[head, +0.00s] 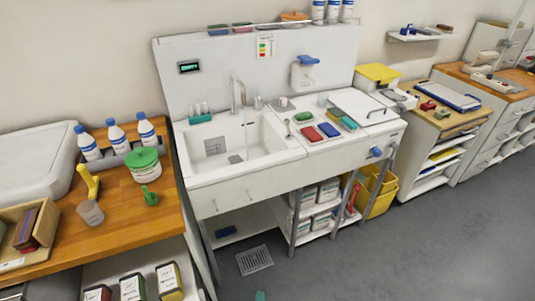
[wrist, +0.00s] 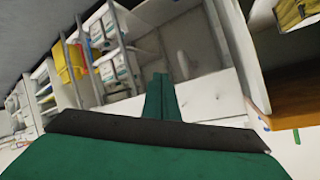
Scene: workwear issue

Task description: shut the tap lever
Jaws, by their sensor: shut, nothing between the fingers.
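The tap (head: 238,94) stands upright at the back rim of the white sink (head: 205,172). A thin pale blue stream (head: 246,135) runs down below its spout into the basin. The lever is too small to make out apart from the tap body, so I cannot tell its angle. My gripper (wrist: 162,82) shows in the wrist view with its green fingers together and nothing between them. It faces the front and lower shelves of the sink unit, apart from the tap. The tap is not in the wrist view.
Left of the sink, a wooden counter (head: 115,223) holds bottles, a green-lidded tub (head: 144,166) and a yellow-handled item. Right of the basin, colored items lie on a tray. A yellow bin (head: 378,191) stands beneath. A floor grate (head: 254,260) lies in front; the grey floor is mostly clear.

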